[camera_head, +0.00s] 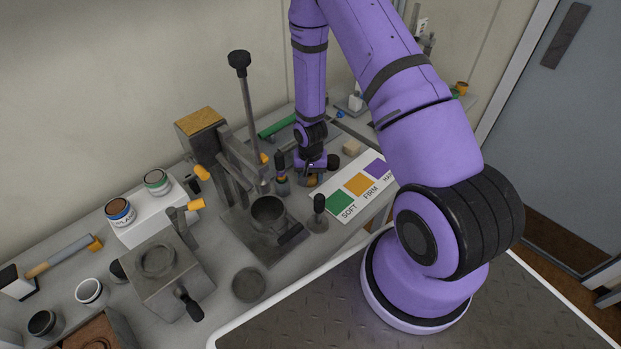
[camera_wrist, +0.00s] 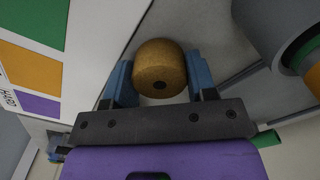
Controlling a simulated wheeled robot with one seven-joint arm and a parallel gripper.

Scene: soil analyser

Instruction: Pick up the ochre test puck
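A card (camera_head: 357,185) with green, ochre and purple squares lies just right of my gripper. The press with a dark cup (camera_head: 268,210) stands to the left. A black-knobbed tamper (camera_head: 319,212) stands in front. A green-ringed grey cylinder (camera_wrist: 285,35) is close by in the wrist view.

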